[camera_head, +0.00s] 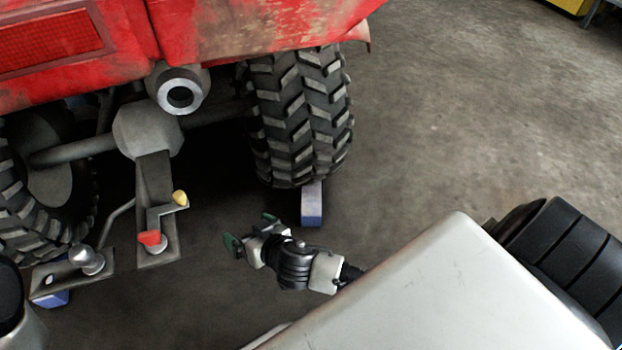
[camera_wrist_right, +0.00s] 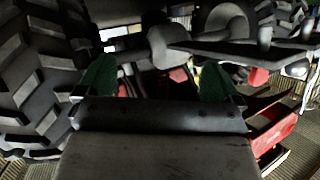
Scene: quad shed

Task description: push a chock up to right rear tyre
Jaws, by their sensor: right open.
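The right rear tyre (camera_head: 302,115) is black with chunky tread, under the red quad's rear. A blue-grey chock (camera_head: 311,208) lies on the floor at its foot. Its far end meets the tyre's lower edge in the picture; I cannot tell whether they touch. My right gripper (camera_head: 250,231) is open and empty, left of the chock's near end and apart from it, with its green-padded fingers pointing left. In the right wrist view the open fingers (camera_wrist_right: 158,82) have nothing between them, and a large treaded tyre (camera_wrist_right: 35,85) fills the left side. My left gripper is not visible.
The tow hitch with a ball (camera_head: 87,260) and red and yellow knobs hangs left of my right gripper. Another blue chock (camera_head: 52,299) shows under it, near the left rear tyre (camera_head: 40,215). The concrete floor (camera_head: 470,110) right of the quad is clear.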

